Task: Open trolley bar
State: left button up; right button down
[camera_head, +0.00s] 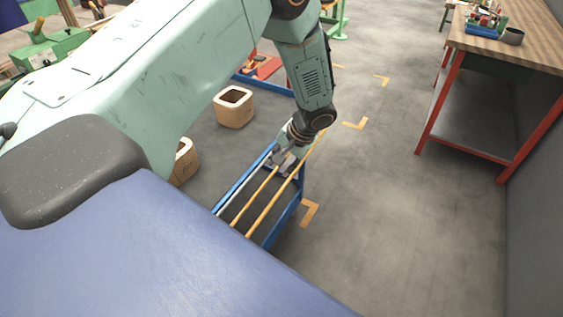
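The trolley (289,214) is a low blue frame on the floor at the centre. Long yellow-orange bars (263,212) and a pale bar run along its top. Its near end is hidden behind my blue body. My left arm comes in from the left, and my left gripper (285,166) points down at the trolley's far end, at or very close to the bars. The fingers are small and partly hidden by the wrist, so I cannot tell whether they touch or grip a bar. My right gripper is not in view.
Two wooden boxes, one (235,107) open-topped and one (184,160) partly hidden, stand left of the trolley. A workbench (527,52) with red legs stands at the right along the wall. Orange floor marks (310,212) lie beside the trolley. The grey floor on the right is clear.

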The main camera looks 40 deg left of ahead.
pick_arm(q)
jog(key=v, duration=1.2)
